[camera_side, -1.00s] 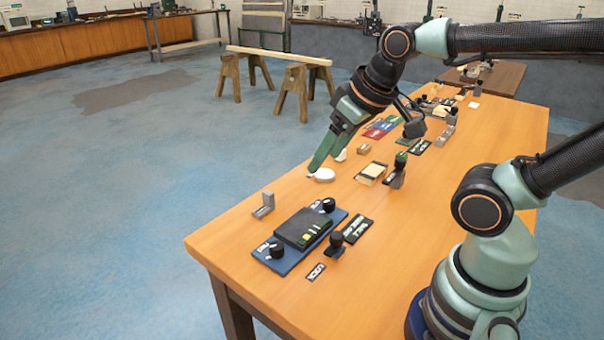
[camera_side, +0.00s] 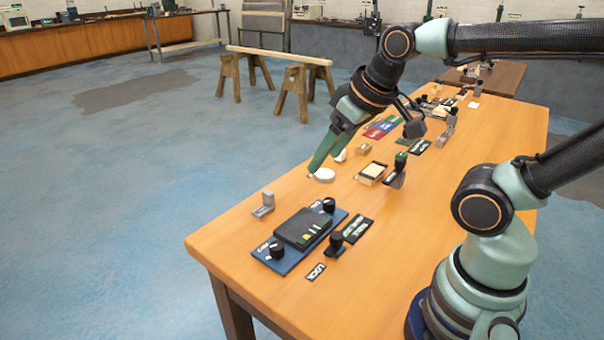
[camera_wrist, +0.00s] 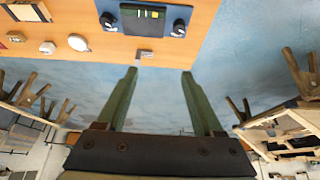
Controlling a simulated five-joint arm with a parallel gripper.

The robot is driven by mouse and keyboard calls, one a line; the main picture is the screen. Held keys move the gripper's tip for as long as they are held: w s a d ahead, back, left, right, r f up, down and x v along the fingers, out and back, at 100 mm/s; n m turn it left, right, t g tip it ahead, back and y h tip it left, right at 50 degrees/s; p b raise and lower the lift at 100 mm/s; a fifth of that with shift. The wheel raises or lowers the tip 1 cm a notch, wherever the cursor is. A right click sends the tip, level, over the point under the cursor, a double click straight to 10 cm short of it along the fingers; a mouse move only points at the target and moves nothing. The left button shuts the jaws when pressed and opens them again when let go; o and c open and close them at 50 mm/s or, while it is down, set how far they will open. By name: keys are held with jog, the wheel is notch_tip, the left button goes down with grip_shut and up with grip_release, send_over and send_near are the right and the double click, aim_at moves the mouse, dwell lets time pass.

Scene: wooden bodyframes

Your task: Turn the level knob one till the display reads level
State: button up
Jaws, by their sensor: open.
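A blue panel (camera_side: 290,259) near the table's front left corner carries a dark display box (camera_side: 300,226) with small yellow-green marks. One black knob (camera_side: 277,250) stands at the panel's near end and another black knob (camera_side: 328,205) at its far end. I cannot tell which is level knob one, or read the display. In the wrist view the display box (camera_wrist: 143,12) lies at the top, between a left knob (camera_wrist: 108,20) and a right knob (camera_wrist: 179,28). My gripper (camera_wrist: 158,73) is open and empty, above the table's left edge, behind the panel and apart from both knobs.
A grey bracket (camera_side: 264,205) stands left of the panel. A white round thing (camera_side: 325,174) lies near my fingertips. Bare wood lies between them and the panel.

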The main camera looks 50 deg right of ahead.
jog(key=shift+c, duration=1.3)
jog(key=m+g, duration=0.3)
jog(key=g, duration=0.3)
send_over(329, 200)
notch_tip(329, 200, down, 10)
notch_tip(329, 200, down, 12)
jog(key=shift+s, duration=0.1)
grip_shut()
